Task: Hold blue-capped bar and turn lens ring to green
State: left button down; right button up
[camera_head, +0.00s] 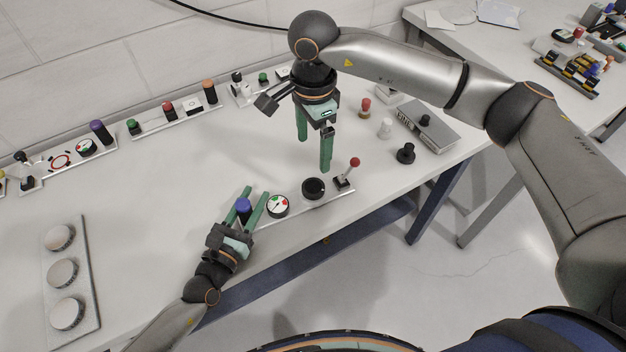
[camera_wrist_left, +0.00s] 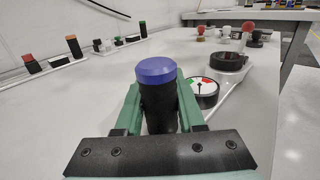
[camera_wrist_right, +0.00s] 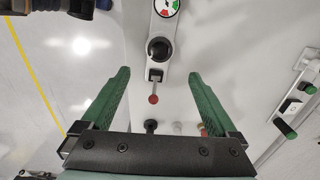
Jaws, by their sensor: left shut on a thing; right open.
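The bar (camera_head: 298,207) lies near the table's front edge, with a blue-capped black post (camera_head: 242,205) at its left end. My left gripper (camera_head: 256,194) is shut on this post, which stands upright between its green fingers in the left wrist view (camera_wrist_left: 158,95). Beside it are a round dial (camera_head: 278,206) with red and green sectors, then a black lens ring (camera_head: 314,188), then a red-knobbed lever (camera_head: 355,162).
A plate with several pale round discs (camera_head: 58,237) lies at the left. More bars with coloured knobs (camera_head: 172,110) line the wall. Behind and right of my right gripper stand loose knobs (camera_head: 405,153) and a grey box (camera_head: 436,134). The table's middle left is clear.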

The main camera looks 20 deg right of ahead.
aim_at(313, 187)
notch_tip(313, 187, down, 12)
jog(key=shift+n, duration=1.1)
jog(key=shift+c, duration=0.3)
jog(key=c, duration=1.3)
jog(key=shift+m, duration=0.4)
